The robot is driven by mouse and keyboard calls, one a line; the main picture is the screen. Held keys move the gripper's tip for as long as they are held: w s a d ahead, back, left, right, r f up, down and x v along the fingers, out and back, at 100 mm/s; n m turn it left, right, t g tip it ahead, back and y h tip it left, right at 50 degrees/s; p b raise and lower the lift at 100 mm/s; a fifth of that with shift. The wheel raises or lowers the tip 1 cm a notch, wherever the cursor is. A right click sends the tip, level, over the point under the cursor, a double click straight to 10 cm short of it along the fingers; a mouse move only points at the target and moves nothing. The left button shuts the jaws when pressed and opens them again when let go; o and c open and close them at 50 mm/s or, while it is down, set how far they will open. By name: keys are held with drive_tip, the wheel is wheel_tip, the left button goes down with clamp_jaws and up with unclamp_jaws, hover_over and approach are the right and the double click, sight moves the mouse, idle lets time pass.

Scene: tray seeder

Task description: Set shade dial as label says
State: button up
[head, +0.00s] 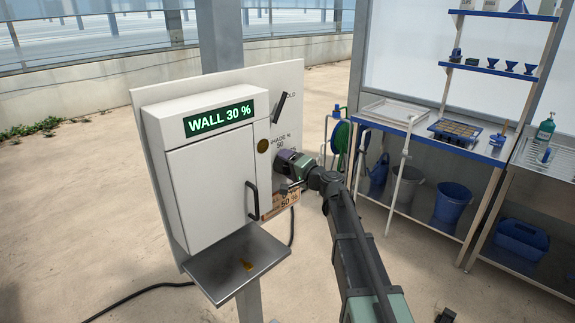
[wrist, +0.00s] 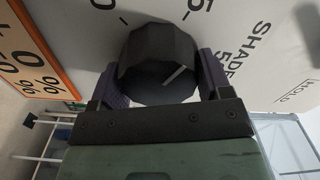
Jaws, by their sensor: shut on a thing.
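The shade dial (wrist: 150,58) is a dark faceted knob with a white pointer line, on the white panel (head: 290,80). My gripper (wrist: 162,84) is shut on it, one purple finger on each side. In the head view, my gripper (head: 284,164) covers most of the dial. The wrist view shows scale marks and the word SHADE around the knob. Which mark the line meets is unclear. An orange-edged label (head: 280,199) is below the dial; its lower line reads 50 %. The label is partly cut off in the wrist view (wrist: 35,52).
A white cabinet (head: 205,165) with a WALL 30 % display (head: 218,118) and a black handle (head: 252,201) stands left of the dial. A dark lever (head: 281,107) sits above it. A steel tray (head: 237,263) juts out below. A workbench (head: 430,140) stands at right.

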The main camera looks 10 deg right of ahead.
drive_tip(key=m, duration=0.6)
drive_tip(key=shift+f, duration=0.25)
drive_tip(key=m, duration=0.6)
drive_tip(key=shift+f+b, duration=0.1)
drive_tip(key=shift+b, duration=0.2)
drive_tip(key=o, duration=0.9)
drive_tip(key=shift+c, duration=0.2)
drive_tip(key=v, duration=1.1)
drive_tip(key=shift+a, duration=0.1)
